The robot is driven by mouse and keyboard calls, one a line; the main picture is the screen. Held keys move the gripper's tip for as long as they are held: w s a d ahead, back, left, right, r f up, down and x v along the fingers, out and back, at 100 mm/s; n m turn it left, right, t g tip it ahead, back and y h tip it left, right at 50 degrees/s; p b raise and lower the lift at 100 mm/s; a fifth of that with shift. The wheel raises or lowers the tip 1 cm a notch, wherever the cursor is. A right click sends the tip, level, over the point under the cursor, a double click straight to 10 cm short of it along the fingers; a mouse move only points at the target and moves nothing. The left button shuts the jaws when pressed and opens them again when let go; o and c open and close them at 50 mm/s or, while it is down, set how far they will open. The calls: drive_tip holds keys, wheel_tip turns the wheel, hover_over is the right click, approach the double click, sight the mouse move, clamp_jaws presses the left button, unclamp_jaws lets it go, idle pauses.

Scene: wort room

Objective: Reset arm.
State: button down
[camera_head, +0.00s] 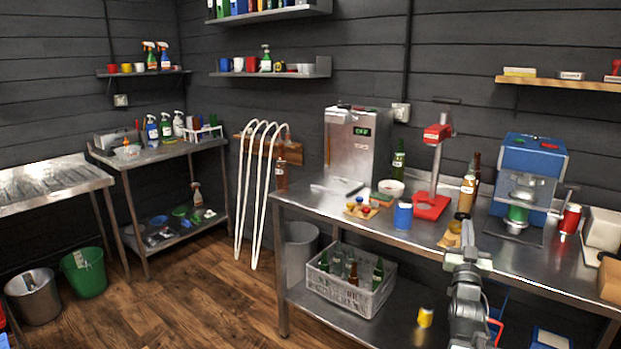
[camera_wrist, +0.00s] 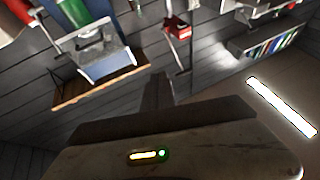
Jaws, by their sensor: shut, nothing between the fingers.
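My arm rises from the lower right of the head view in front of the steel workbench (camera_head: 400,238). My gripper (camera_head: 467,232) is at its upper end, pointing up and away over the bench, in front of the bottles and the blue machine. In the wrist view my gripper (camera_wrist: 157,92) shows as a dark narrow pair of fingers, shut and empty. That view is tilted, looking toward the wall and shelves. Whether the gripper touches anything on the bench is hard to tell.
The bench holds a red press (camera_head: 432,205), a blue can (camera_head: 403,215), a blue machine (camera_head: 528,180) and a red can (camera_head: 569,218). A bottle crate (camera_head: 350,293) and a yellow can (camera_head: 425,317) are on the lower shelf.

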drive_tip(key=w+a+f+n+g+y, duration=0.1)
drive_tip(key=w+a+f+g+y, duration=0.2)
drive_tip(key=a+f, duration=0.4)
drive_tip(key=w+a+f+n+g+y, duration=0.1)
drive_tip(key=w+a+f+n+y, duration=0.2)
drive_tip(key=a, duration=0.7)
drive_tip(key=a+f+g+y, duration=0.3)
drive_tip(key=a+f+g, duration=0.2)
drive_tip(key=a+f, duration=0.55)
drive_tip(key=s+a+f+g, duration=0.1)
drive_tip(key=s+f+g, duration=0.55)
drive_tip(key=s, duration=0.45)
drive_tip(key=s+a+f+g, duration=0.1)
drive_tip(key=s+f+g, duration=0.55)
drive_tip(key=s, duration=0.35)
wheel_tip(320, 180, up, 15)
drive_tip(key=p, duration=1.5)
drive_tip(key=shift+s+f+n+t, duration=0.2)
drive_tip(key=shift+n+t, duration=0.1)
drive_tip(key=shift+d, duration=0.1)
